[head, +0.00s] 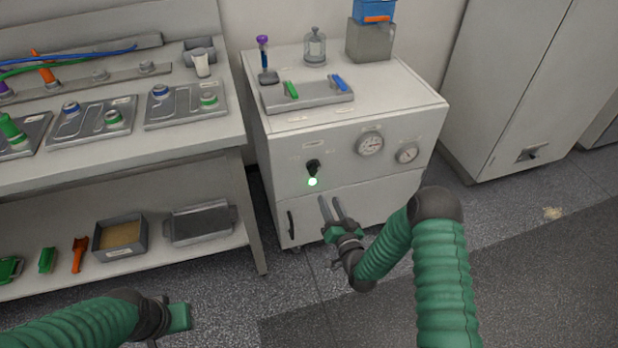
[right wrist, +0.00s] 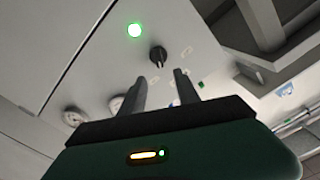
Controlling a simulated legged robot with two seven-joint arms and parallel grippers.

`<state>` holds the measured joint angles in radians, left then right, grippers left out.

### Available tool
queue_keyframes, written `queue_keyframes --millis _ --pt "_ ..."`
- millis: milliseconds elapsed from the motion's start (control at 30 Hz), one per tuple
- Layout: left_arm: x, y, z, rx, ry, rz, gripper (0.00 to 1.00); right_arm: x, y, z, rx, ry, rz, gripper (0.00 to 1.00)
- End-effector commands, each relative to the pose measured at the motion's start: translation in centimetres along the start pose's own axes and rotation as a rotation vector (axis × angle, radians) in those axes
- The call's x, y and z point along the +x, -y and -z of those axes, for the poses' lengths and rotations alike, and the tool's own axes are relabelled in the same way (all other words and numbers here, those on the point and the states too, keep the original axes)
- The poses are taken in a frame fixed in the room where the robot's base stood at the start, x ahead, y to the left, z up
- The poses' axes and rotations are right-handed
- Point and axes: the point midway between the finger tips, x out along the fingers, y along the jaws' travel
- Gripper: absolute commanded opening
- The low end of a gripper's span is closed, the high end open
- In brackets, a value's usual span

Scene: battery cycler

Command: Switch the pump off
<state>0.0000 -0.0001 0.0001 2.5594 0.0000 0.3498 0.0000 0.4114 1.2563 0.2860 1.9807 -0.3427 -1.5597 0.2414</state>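The pump cabinet (head: 300,146) is a white box on the floor, right of the workbench. On its front is a black rotary knob (head: 313,166) with a lit green lamp (head: 312,182) just below it. In the right wrist view the knob (right wrist: 157,55) shows beyond and between the fingertips, and the lamp (right wrist: 134,30) glows nearby. My right gripper (head: 330,203) is open and empty, in front of the cabinet and below the knob, apart from it. My left gripper (head: 180,317) is at the lower left, away from the cabinet; its fingers cannot be made out.
Two gauges (head: 370,143) (head: 407,153) sit right of the knob. The workbench (head: 185,138) is close on the left. Open floor (head: 290,325) lies in front.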

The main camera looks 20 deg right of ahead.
Motion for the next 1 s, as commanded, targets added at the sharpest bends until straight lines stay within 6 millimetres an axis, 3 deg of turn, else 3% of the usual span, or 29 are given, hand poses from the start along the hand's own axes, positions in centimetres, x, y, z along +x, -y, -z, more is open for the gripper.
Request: queue_keyframes --millis 300,500,867,1000 --pt "2.2 0.0 -0.6 0.000 0.001 0.000 0.36 8.5 -0.2 -0.3 -0.002 -0.002 0.000 0.38" --pt "3.1 0.0 -0.8 0.000 0.001 0.000 0.36 12.3 -0.2 -0.2 -0.002 0.000 0.000 0.38" --pt "3.2 0.0 -0.8 0.000 0.001 0.000 0.36 13.4 0.0 0.0 -0.001 0.002 -0.001 0.38" --pt "3.2 0.0 -0.8 0.000 0.001 0.000 0.36 13.4 0.0 -0.1 -0.001 0.002 -0.001 0.22"
